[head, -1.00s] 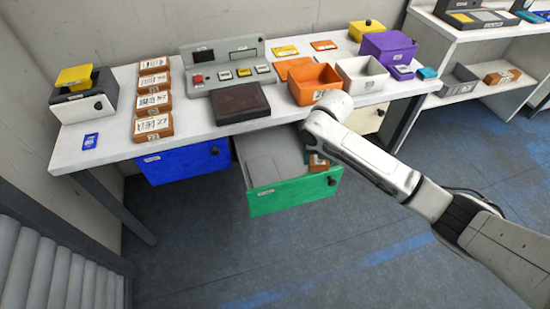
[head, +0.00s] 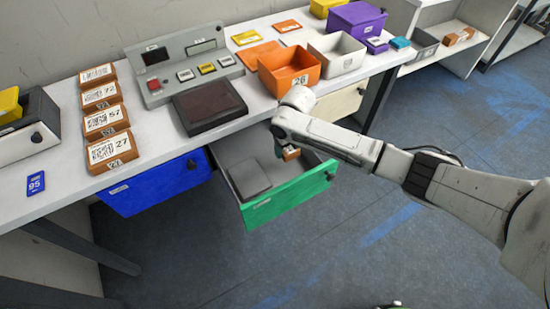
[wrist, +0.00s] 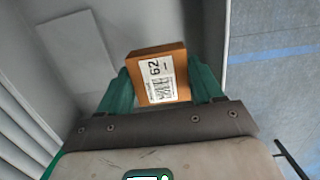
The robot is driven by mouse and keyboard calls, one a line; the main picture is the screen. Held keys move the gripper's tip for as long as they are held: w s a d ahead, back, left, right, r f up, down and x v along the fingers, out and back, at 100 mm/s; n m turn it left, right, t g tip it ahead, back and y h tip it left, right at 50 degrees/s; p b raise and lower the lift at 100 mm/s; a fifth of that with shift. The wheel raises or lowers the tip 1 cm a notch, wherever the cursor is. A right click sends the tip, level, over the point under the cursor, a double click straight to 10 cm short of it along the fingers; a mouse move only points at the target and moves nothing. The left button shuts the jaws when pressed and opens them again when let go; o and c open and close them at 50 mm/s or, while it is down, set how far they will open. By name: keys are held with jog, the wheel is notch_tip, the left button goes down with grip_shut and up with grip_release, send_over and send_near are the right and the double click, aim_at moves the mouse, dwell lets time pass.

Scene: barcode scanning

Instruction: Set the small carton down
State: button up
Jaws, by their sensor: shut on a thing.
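The small carton (wrist: 158,75) is a brown-orange box with a white label reading 62. My gripper (wrist: 161,90) is shut on it, with one green finger on each side. In the head view the carton (head: 291,154) shows as a small patch under my wrist, at the right part of the open drawer (head: 285,200) with the green front. My arm hides most of the carton and the gripper (head: 284,150). I cannot tell whether the carton touches the drawer floor. A grey flat block (head: 250,178) lies in the drawer, to the left of the carton.
Above the drawer, the table holds an orange bin (head: 289,72), a white bin (head: 348,62), a dark pad (head: 209,106) and a row of labelled cartons (head: 107,121). A blue drawer front (head: 155,182) is left of the green one. The drawer's middle floor looks free.

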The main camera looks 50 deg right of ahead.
aim_at(286, 164)
jog(key=shift+f+b, duration=0.4)
jog(key=shift+f, duration=3)
jog(key=shift+f, duration=0.15)
jog(key=o, duration=1.2)
jog(key=shift+c, duration=0.2)
jog(key=r, duration=0.4)
jog(key=s+r+p, duration=0.1)
jog(key=r, duration=0.7)
jog(key=shift+s+a+r, duration=0.15)
jog(key=shift+s+a, duration=0.05)
